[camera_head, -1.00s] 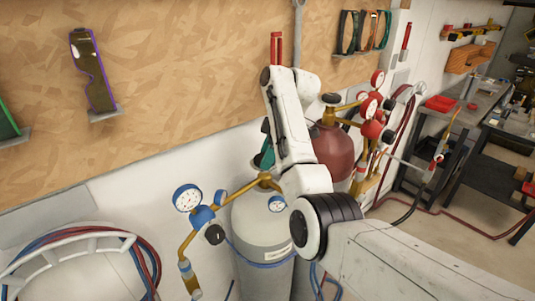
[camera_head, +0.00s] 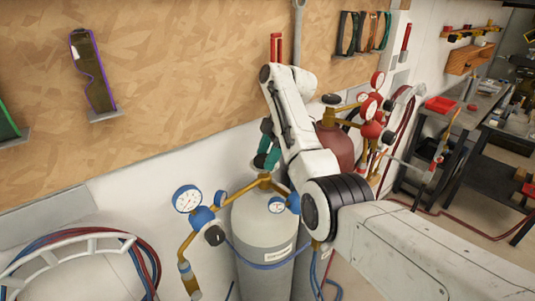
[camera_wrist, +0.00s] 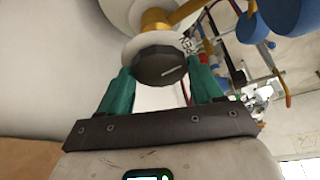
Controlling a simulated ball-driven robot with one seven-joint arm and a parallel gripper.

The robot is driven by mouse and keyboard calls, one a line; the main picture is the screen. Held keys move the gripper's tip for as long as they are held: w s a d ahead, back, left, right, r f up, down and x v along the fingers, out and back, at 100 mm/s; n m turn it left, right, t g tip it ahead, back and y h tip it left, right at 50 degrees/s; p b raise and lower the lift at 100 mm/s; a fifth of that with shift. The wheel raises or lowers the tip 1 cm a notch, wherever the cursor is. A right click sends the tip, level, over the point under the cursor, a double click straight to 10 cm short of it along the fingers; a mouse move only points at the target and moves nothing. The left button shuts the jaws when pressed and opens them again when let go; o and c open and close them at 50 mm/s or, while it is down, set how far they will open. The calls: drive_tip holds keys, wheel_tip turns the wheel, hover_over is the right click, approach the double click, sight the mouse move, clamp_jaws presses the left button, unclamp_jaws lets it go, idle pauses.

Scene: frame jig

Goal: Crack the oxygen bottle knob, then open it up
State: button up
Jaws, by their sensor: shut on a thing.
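The grey oxygen bottle (camera_head: 258,232) stands upright by the wall, with a brass valve (camera_head: 264,182) on top. In the wrist view its dark faceted knob (camera_wrist: 160,66), with a pale line on its face, sits between the green fingertips of my gripper (camera_wrist: 162,80). My gripper is shut on the knob, one finger at each side.
A blue regulator with a gauge (camera_head: 187,199) sticks out left of the valve. A dark red bottle (camera_head: 335,145) with red gauges stands behind my arm. Coiled hoses (camera_head: 135,250) hang at lower left. A dark workbench is at right.

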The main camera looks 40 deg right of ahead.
drive_tip(key=o, duration=1.1)
drive_tip(key=shift+c, duration=0.2)
drive_tip(key=shift+r, duration=0.1)
drive_tip(key=shift+v, duration=1)
drive_tip(key=shift+d+r, duration=0.2)
drive_tip(key=shift+r, duration=0.05)
drive_tip(key=v, duration=0.8)
drive_tip(key=shift+a, duration=0.15)
